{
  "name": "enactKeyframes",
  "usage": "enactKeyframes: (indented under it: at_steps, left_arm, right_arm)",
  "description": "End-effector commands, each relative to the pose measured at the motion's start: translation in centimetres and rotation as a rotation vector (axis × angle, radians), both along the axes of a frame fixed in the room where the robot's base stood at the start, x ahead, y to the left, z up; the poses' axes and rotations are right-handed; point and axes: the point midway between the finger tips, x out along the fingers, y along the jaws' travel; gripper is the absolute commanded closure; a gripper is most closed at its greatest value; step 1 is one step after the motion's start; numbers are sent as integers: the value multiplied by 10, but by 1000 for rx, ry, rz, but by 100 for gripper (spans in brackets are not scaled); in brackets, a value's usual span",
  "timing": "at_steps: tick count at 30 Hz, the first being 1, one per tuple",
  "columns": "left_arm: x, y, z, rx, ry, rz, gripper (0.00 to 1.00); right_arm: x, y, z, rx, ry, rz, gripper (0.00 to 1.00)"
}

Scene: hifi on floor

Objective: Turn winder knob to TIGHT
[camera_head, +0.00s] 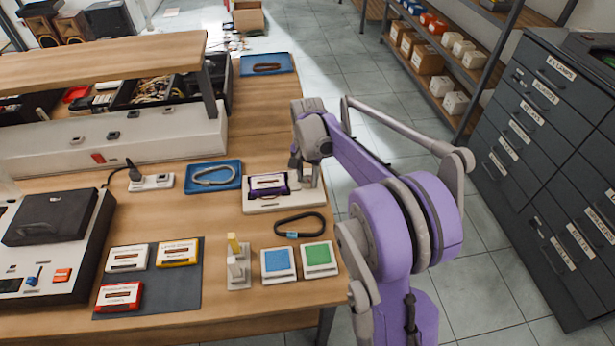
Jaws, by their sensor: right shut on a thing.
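The winder (285,202) is a low cream base near the right edge of the wooden bench. A dark purple cassette (268,186) with a pale label lies on its left part. My right gripper (307,174) reaches down over the winder's right end from above, its purple and grey arm coming in from the right. It is shut on what seems to be the winder knob, which the fingers mostly hide. The knob's angle and any TIGHT mark cannot be read. My left gripper is not in view.
Blue trays (213,177) holding belts lie behind the winder. A black belt loop (300,225), a blue pad (277,262) and a green pad (319,256) lie in front. Cassettes rest on a dark mat (190,291) at left. A tape deck (55,240) stands farther left.

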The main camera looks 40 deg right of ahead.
Motion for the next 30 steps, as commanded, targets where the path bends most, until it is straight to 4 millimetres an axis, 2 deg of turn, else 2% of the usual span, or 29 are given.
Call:
enactKeyframes:
  at_steps: [5, 6, 11, 22, 26, 30]
  left_arm:
    - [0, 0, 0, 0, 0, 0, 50]
    - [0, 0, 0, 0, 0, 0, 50]
    - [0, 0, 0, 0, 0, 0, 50]
    - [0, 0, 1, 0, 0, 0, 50]
    - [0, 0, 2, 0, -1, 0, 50]
    - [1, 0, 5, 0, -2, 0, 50]
  right_arm:
    - [0, -1, 1, -1, -2, 0, 100]
    - [0, -1, 1, -1, -2, 0, 54]
    - [0, 0, 1, 0, -1, 1, 26]
    - [0, 0, 6, 0, 0, 1, 26]
    - [0, 0, 24, -1, 0, 1, 26]
    - [0, 0, 54, 0, -1, 0, 26]
